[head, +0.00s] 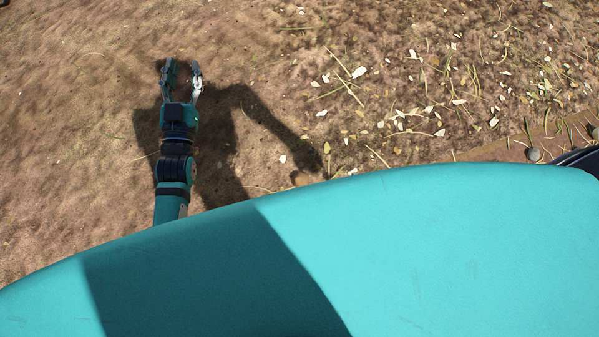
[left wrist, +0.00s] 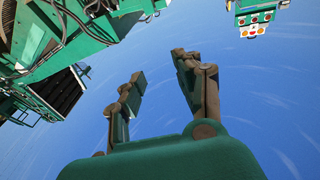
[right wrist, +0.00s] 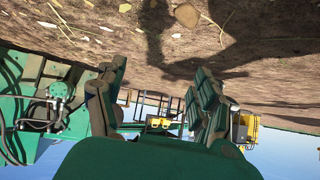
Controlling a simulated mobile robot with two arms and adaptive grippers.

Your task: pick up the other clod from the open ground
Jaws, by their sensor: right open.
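A tan, rounded lump that looks like a clod (head: 301,178) lies on the bare soil in the head view, close to the edge of my teal body. In the right wrist view, which is upside down, a tan lump (right wrist: 187,15) shows on the ground near the top; I cannot tell whether it is the same one. My left gripper (head: 182,68) is open and empty above the soil, up and left of the lump; its parted fingers also show against sky in the left wrist view (left wrist: 158,68). My right gripper (right wrist: 160,95) is open with nothing between its fingers; the head view hides it.
Dry leaves and straw (head: 420,110) litter the ground at right. Green machinery (right wrist: 40,100) stands beyond in the right wrist view, with a yellow machine (right wrist: 246,126).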

